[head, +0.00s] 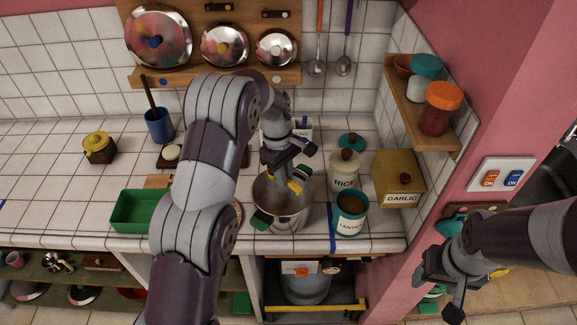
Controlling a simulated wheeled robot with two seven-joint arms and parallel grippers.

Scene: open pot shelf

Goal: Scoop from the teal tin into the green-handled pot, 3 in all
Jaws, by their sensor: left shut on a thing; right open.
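The teal tin (351,226), labelled as lentils, stands open on the counter with brown contents inside. The steel pot (288,221) with green handles stands just left of it. My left gripper (287,170) is over the pot, shut on a yellow-handled tool (294,187), which looks like a scoop. The tool points down at the pot's mouth; its lower end and any load are hidden or too small to tell. The pot's contents are not clear. My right gripper (440,294) is open and empty, low at the right, in front of the counter and away from the tin.
A rice jar (344,172) and a garlic box (399,180) stand behind the tin. A green tray (133,212) and a blue utensil cup (159,127) are left. A wall shelf (416,110) with jars overhangs the right. The far-left counter is mostly clear.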

